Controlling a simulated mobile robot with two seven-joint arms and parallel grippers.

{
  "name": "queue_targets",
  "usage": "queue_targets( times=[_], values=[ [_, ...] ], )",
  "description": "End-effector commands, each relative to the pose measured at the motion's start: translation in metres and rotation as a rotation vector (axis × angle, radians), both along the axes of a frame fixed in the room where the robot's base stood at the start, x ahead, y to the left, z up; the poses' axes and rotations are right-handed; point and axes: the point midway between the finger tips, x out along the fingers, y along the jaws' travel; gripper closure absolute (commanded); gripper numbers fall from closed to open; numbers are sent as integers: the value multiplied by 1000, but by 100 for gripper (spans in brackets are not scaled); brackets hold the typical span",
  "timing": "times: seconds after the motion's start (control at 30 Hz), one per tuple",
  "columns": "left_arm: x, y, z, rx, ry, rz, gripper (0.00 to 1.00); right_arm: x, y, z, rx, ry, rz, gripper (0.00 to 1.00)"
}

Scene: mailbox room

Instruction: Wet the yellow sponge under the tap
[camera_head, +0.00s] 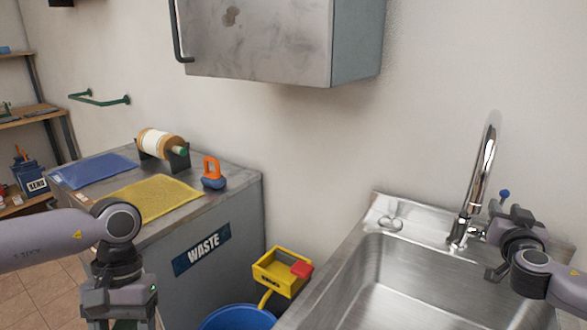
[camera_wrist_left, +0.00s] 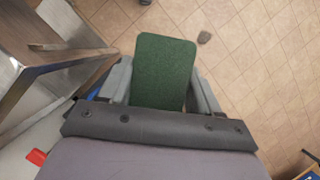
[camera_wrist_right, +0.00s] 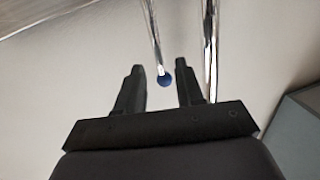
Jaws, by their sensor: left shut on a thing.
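My left gripper (camera_head: 118,312) is at the bottom left of the head view, with its fingertips cut off by the frame edge. In the left wrist view it is shut on a sponge (camera_wrist_left: 165,70) whose green face shows; no yellow side is visible. The chrome tap (camera_head: 482,180) rises from the back of the steel sink (camera_head: 400,285) at the right. My right gripper (camera_head: 490,242) is beside the tap's base, its fingers apart. In the right wrist view the tap's blue lever knob (camera_wrist_right: 165,79) shows between the fingertips; I cannot tell if they touch it. No water is visible.
A grey waste cabinet (camera_head: 240,227) stands left of the sink, with a yellow mat (camera_head: 155,198), a blue mat (camera_head: 92,169) and an orange-handled tool (camera_head: 212,174) on top. A blue bucket (camera_head: 238,318) and yellow wringer (camera_head: 283,270) are between. A wall cabinet (camera_head: 260,45) hangs above.

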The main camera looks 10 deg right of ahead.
Motion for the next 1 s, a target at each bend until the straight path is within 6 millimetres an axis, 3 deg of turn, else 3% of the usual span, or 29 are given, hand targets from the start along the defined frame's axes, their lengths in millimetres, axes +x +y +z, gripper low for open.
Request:
queue_targets(
  times=[0.43,0.93,1.0],
  values=[
    [0,0,6,0,0,0,62,43,-24,1,0,-2,-1,63],
    [0,0,6,0,0,0,62,50,-28,0,0,0,0,63],
    [0,0,6,0,0,0,62,50,-28,0,0,0,0,86]
  ],
)
